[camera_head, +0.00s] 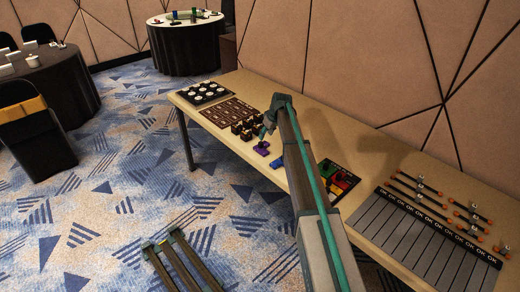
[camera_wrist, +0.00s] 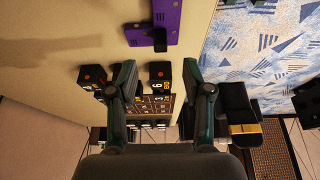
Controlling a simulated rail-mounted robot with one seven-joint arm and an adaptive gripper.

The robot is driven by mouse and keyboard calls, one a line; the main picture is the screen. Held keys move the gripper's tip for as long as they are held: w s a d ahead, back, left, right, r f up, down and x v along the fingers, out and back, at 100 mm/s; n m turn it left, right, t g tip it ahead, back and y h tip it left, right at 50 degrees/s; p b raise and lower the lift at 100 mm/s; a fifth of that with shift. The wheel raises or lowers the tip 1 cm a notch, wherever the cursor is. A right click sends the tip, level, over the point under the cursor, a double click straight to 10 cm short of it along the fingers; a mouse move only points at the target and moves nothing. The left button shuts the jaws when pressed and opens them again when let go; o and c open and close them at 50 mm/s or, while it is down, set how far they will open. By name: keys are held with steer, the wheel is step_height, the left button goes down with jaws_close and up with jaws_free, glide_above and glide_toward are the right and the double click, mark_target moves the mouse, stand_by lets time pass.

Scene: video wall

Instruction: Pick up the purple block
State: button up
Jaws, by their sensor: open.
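The purple block (camera_head: 262,148) lies on the long table (camera_head: 220,136), beside the dark blocks. In the wrist view the purple block (camera_wrist: 153,20) is at the top, cut off by the frame edge, with a dark piece at its lower right. My gripper (camera_wrist: 158,68) is open and empty, with its fingers spread apart. The purple block is beyond the fingertips, apart from them. In the head view my gripper (camera_head: 268,123) is above the table near the dark blocks, partly hidden by my arm.
Dark blocks with orange marks (camera_wrist: 92,76) stand near the fingers. A blue piece (camera_head: 277,163) is beside my arm. A tray of coloured blocks (camera_head: 335,180) lies right of it. A brown board (camera_head: 229,111) and a tray of white pieces (camera_head: 203,93) lie further left. The wall borders the table.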

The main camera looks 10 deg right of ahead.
mark_target(261, 143)
steer(key=x, duration=0.3)
steer(key=shift+w+a+f+p, duration=0.1)
steer(key=shift+w+f+p, duration=0.05)
steer(key=shift+f+p, duration=0.15)
steer(key=p+x, duration=0.1)
steer(key=x, duration=0.1)
steer(key=p+x, duration=0.1)
steer(key=x, duration=0.1)
steer(key=shift+w+a+f, duration=0.15)
steer(key=shift+w+f, duration=0.05)
steer(key=shift+w, duration=0.1)
steer(key=shift+a+f, duration=0.1)
steer(key=shift+f, duration=0.15)
jaws_close()
